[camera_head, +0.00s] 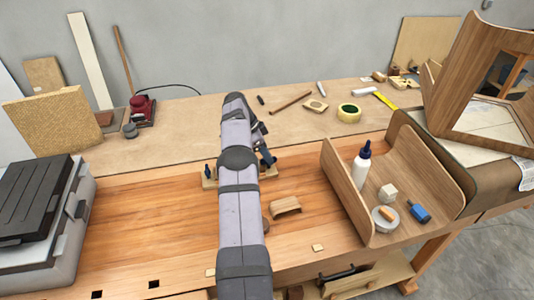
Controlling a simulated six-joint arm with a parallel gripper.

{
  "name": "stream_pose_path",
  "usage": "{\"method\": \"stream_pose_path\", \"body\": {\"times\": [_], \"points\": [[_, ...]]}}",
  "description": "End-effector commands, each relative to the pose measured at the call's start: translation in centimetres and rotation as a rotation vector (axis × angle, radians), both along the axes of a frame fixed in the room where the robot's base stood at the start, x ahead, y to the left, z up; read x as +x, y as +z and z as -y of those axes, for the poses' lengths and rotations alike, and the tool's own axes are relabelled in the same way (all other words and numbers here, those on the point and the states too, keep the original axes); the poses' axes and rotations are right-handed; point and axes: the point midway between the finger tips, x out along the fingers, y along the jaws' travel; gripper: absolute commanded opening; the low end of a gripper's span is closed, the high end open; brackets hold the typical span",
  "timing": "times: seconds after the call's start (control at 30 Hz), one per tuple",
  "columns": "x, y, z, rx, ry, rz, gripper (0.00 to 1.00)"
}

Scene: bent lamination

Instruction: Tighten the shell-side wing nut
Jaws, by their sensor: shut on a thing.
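My gripper (267,161) is small and dark, just right of my grey arm in the middle of the bench. It is pointed down at the right end of a light wooden clamp block (211,183) and is shut on a small part there, which appears to be the wing nut. The fingers cover that part, so its shape and fit do not show. A dark blue upright fastener (207,170) stands at the block's left end, clear of the gripper. My arm hides the middle of the block.
A curved wooden shell (336,180) at right holds a glue bottle (361,167), a white cube (388,193), a tape roll (385,218) and a blue tool (419,213). A small arched wooden piece (286,206) lies near my arm. A grey case (45,225) stands left; the bench between is clear.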

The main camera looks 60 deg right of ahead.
Motion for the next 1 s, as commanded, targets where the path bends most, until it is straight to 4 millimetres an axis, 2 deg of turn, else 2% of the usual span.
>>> {"method": "stream_pose_path", "body": {"times": [0.57,0.6,0.63,1.0], "points": [[0.10,0.00,-0.04,0.001,-0.018,0.002,0.00],[0.10,0.00,-0.04,0.001,-0.018,0.002,0.27],[0.10,0.00,-0.04,0.001,-0.018,0.002,0.34],[0.14,0.18,-0.05,0.000,-0.017,0.002,0.35]]}}
